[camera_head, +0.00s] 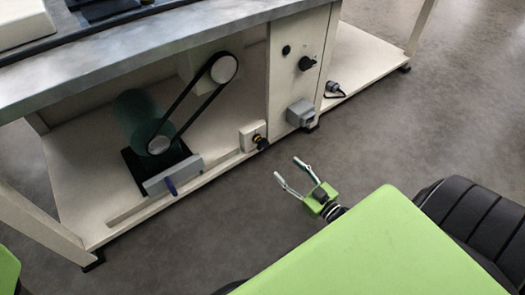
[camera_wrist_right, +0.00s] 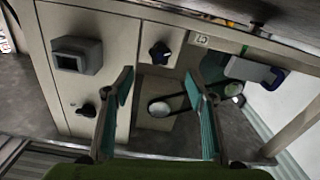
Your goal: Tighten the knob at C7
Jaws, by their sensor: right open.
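A small pale box with a dark knob (camera_head: 260,141) sits on the base rail of the bench, and the knob also shows in the right wrist view (camera_wrist_right: 160,52). A black knob (camera_head: 306,63) is on the upright cream panel; it shows low on the panel in the wrist view (camera_wrist_right: 88,110). My left gripper is out of view.
A belt (camera_head: 190,105) runs over two pulleys by a green motor (camera_head: 133,112). A clamp with a blue handle (camera_head: 171,187) stands left of the box. A grey box (camera_head: 300,112) juts from the panel. Bench legs flank the area; the floor before the rail is clear.

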